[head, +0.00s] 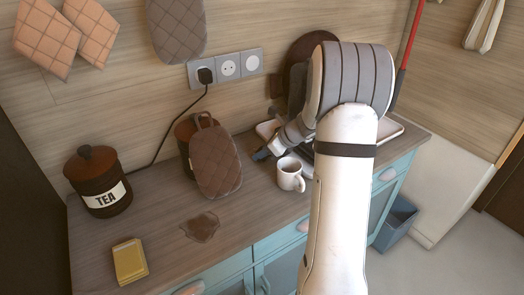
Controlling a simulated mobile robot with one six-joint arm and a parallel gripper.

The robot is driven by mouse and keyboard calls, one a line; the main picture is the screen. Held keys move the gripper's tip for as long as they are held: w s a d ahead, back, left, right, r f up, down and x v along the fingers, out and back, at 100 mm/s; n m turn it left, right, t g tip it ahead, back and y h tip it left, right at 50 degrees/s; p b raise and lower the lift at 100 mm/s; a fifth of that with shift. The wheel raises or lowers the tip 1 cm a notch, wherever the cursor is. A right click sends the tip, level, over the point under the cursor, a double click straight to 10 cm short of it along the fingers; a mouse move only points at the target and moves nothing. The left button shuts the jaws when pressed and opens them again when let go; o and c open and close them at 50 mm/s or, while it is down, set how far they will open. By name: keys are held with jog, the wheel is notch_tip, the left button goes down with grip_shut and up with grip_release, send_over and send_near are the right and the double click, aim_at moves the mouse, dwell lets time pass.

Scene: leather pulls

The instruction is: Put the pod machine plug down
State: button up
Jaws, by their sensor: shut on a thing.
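My gripper (268,151) is in the middle of the head view, low over the back of the counter, between the quilted mitt and the white mug. It is shut on a small dark thing at its fingertips, which looks like the pod machine plug (261,155); its outline blends with the dark fingers. I cannot tell whether it touches the counter. Another black plug (205,76) sits in the left wall socket, and its black cord runs down behind the tea canister.
A white mug (290,175) stands close right of my gripper. A brown quilted mitt (216,162) stands left, before a brown canister (184,132). The tea canister (98,183), yellow sponge (130,261) and brown spill (200,227) are farther left. A light tray (392,130) is partly hidden by my arm.

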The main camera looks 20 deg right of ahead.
jog(key=o, duration=1.1)
jog(key=shift+r, duration=0.3)
jog(key=p+v, duration=0.1)
jog(key=v, duration=1.1)
jog(key=s+a+r+n+g+h, duration=0.2)
jog(key=s+a+n+g, duration=0.2)
jog(key=s+a+n, duration=1)
jog(key=s+a+n+h, duration=0.1)
jog(key=s+n, duration=0.2)
jog(key=n, duration=0.1)
jog(key=s+a+f+n+h, duration=0.1)
jog(key=s+n, duration=0.2)
jog(key=n, duration=0.2)
jog(key=s+a+n+h, duration=0.2)
jog(key=s+n, duration=0.2)
jog(key=shift+a+f+n, duration=0.1)
jog(key=shift+f+n, duration=0.15)
jog(key=shift+n, duration=0.05)
